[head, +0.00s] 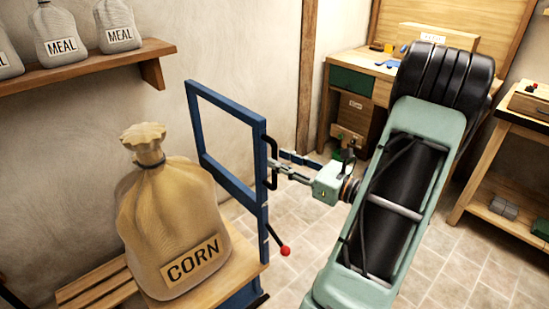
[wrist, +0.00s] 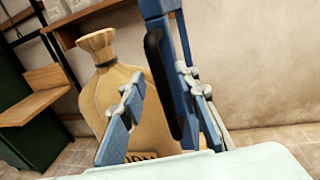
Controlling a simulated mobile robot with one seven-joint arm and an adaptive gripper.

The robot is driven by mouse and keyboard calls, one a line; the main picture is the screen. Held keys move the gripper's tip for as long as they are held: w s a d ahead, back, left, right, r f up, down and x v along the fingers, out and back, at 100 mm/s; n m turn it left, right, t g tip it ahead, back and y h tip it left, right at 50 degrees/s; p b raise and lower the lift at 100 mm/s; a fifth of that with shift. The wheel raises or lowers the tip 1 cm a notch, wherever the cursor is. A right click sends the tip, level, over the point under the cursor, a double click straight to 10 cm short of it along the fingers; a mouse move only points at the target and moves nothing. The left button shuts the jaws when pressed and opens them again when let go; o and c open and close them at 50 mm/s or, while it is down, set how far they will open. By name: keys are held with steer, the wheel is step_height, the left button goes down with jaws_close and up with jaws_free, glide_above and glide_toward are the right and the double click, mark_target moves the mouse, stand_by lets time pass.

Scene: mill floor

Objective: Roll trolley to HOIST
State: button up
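The trolley has a blue upright frame (head: 228,178) and a wooden deck (head: 238,262). A tied tan sack marked CORN (head: 172,220) stands on the deck, and it also shows in the wrist view (wrist: 108,82). A black handle (head: 272,148) is fixed on the frame's upright. My gripper (head: 280,170) is at this handle. In the wrist view my gripper (wrist: 163,118) is open, and the handle (wrist: 158,75) appears between its two fingers, nearer the right one. I cannot tell whether either finger touches it. No HOIST label shows.
A lever with a red knob (head: 285,251) sticks out low on the trolley. A wall shelf (head: 95,72) holds several MEAL sacks at left. A wooden desk (head: 375,66) stands at the back, and a bench (head: 510,115) at right. Tiled floor (head: 440,265) shows clear between.

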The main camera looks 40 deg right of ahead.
steer(key=shift+x, duration=1.45)
steer(key=shift+c, duration=0.4)
jaws_close()
